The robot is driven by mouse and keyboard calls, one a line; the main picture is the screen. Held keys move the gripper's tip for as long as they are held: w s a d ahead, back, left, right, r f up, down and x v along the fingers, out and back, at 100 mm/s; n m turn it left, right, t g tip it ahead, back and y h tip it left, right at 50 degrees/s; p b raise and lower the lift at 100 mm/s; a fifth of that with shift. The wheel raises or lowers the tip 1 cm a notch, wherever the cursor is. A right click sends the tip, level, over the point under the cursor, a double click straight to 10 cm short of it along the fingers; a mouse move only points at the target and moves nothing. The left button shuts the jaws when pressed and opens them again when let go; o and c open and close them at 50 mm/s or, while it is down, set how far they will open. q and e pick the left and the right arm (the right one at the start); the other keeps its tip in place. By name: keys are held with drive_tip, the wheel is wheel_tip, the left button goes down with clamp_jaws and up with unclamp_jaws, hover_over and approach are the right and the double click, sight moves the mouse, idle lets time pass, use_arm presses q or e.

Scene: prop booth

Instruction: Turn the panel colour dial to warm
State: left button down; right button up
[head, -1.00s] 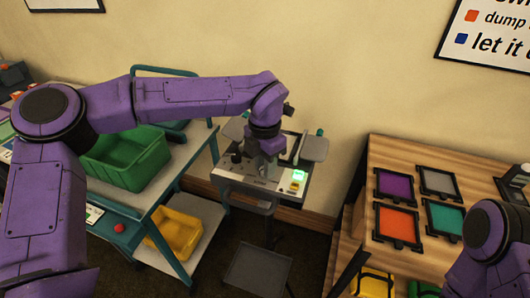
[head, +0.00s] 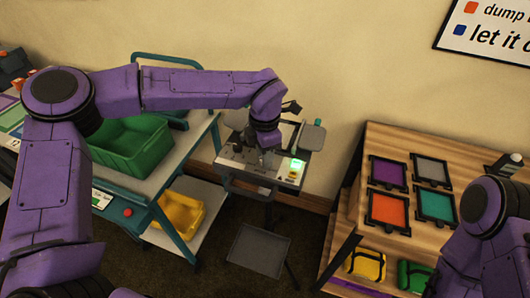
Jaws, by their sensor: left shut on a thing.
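My left arm reaches over from the left, and my left gripper (head: 266,158) points down at the middle of the panel face. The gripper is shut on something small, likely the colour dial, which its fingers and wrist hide. I cannot read the dial's setting.
A cart (head: 182,168) with a green bin (head: 133,148) and a yellow bin (head: 180,213) stands left. A wooden shelf (head: 385,140) with several coloured framed squares stands right. A grey tray (head: 258,250) sits low before the panel. Dark floor lies between.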

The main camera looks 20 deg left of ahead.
use_arm(q)
drive_tip(key=shift+r, duration=0.1)
drive_tip(key=c, duration=0.8)
unclamp_jaws()
drive_tip(key=shift+a, duration=0.1)
drive_tip(key=shift+c, duration=0.2)
wheel_tip(320, 180, up, 10)
drive_tip(key=b, duration=0.1)
drive_tip(key=shift+r+b, duration=0.25)
drive_tip(key=shift+b, duration=0.15)
